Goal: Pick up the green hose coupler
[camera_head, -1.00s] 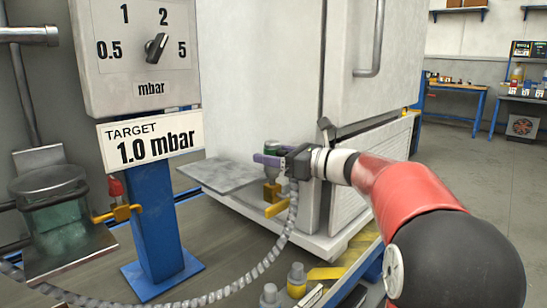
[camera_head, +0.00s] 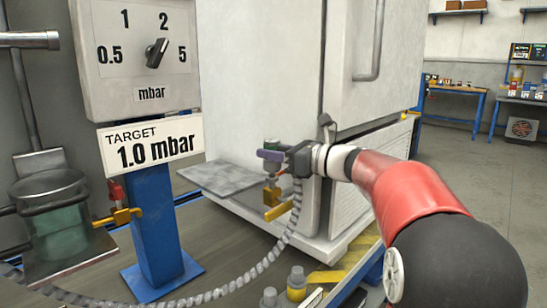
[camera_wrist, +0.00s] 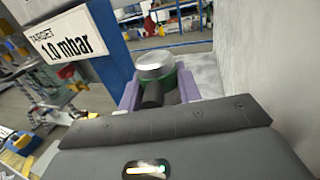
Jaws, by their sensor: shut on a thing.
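The green hose coupler (camera_head: 271,144) is at the end of my gripper (camera_head: 270,155), in front of the white cabinet. In the wrist view the coupler (camera_wrist: 168,78) shows a silver top ring over a green body, with a dark stub toward the camera. The purple fingers of my gripper (camera_wrist: 160,92) press on it from both sides. The gripper is shut on the coupler. A brass fitting with a yellow lever (camera_head: 277,211) is just below the coupler; I cannot tell whether they touch. The coupler's lower part is hidden.
A flat grey shelf (camera_head: 220,178) juts out left of the gripper. A blue post (camera_head: 157,220) with the target sign (camera_head: 150,146) stands further left. The white cabinet (camera_head: 260,80) is close behind.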

